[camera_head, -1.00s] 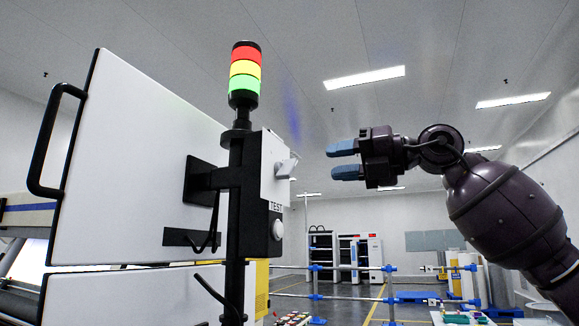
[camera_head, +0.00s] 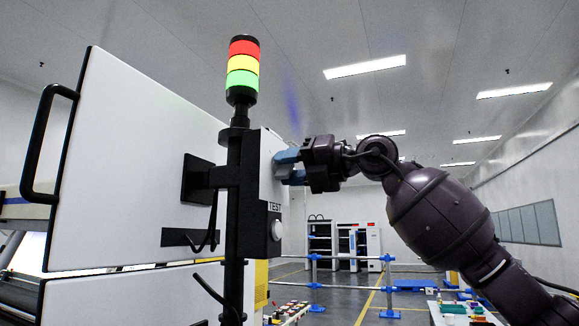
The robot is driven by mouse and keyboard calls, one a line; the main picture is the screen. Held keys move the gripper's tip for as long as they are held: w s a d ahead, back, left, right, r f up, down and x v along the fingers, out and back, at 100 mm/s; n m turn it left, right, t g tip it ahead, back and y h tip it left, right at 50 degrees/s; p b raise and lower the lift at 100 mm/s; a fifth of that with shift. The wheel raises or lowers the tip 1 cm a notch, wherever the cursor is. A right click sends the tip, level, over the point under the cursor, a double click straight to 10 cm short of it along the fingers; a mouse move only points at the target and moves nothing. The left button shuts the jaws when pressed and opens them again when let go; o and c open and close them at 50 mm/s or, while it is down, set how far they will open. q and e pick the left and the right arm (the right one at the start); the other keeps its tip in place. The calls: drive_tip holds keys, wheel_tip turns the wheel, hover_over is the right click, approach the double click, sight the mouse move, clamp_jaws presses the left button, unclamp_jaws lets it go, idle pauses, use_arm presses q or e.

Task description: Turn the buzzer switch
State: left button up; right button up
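The buzzer switch (camera_head: 282,168) is a pale lever knob on the upper side of a white and black control box (camera_head: 265,145). The fingers in front of it partly hide it. My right gripper (camera_head: 287,168) is at the switch, with one blue fingertip above it and one below. A gap still shows between the fingers, so it looks open around the knob; I cannot tell if they touch it. My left gripper is not in view.
A white round button (camera_head: 276,230) sits below the TEST label. A red, yellow and green signal tower (camera_head: 243,70) stands above the box on a black post (camera_head: 235,270). A white cabinet door (camera_head: 130,160) with a black handle is at left. Blue-jointed rails (camera_head: 345,258) stand behind.

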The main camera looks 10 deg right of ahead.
clamp_jaws()
drive_tip(key=n, duration=0.3)
drive_tip(key=shift+n, duration=0.4)
drive_tip(key=n, duration=0.5)
drive_tip(key=shift+s, duration=0.1)
drive_tip(key=n, duration=0.5)
drive_tip(key=shift+n, duration=0.4)
drive_tip(key=shift+s+a+n, duration=0.1)
drive_tip(key=shift+n, duration=1.6)
unclamp_jaws()
